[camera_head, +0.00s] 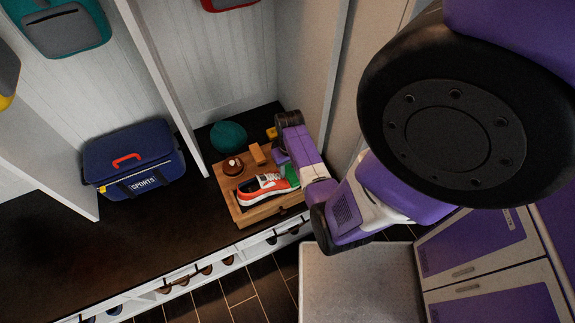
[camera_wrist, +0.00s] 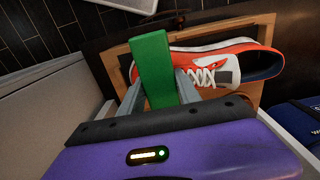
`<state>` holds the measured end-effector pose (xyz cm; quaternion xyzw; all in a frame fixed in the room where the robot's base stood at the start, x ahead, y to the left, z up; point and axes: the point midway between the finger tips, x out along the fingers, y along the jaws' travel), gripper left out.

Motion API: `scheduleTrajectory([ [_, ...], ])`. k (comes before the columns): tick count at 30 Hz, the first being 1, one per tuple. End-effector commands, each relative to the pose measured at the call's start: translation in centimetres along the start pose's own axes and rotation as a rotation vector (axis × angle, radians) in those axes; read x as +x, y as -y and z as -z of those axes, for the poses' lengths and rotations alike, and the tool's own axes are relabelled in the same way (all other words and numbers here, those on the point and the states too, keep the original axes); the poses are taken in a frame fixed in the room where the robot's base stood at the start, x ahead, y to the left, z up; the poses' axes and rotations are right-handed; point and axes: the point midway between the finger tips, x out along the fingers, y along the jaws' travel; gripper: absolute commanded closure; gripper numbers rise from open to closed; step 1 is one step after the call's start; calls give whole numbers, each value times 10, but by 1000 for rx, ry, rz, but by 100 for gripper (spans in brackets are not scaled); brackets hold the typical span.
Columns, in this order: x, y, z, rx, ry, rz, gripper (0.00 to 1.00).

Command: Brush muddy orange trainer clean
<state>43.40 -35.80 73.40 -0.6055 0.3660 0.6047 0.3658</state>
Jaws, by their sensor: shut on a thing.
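My gripper (camera_wrist: 160,92) is shut on a green block (camera_wrist: 153,55), which looks like a brush back; no bristles show. In the head view the green block (camera_head: 291,174) is at the trainer's right end, close to it. I cannot tell whether they touch. Mud is not clear at this size.
A round brown-topped thing (camera_head: 233,166) and a wooden block (camera_head: 258,154) sit at the tray's back. A teal round thing (camera_head: 228,136) and a yellow thing (camera_head: 272,133) are behind. A blue sports bag (camera_head: 133,160) stands left. A partition rises behind my arm.

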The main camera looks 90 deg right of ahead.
Motion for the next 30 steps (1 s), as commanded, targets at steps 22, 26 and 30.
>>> scheduleTrajectory([
  [22, 2, 0, -1, 1, 0, 0, 100],
  [26, 2, 0, 0, 1, -1, 0, 100],
  [30, 3, 0, 8, 2, -1, 0, 100],
])
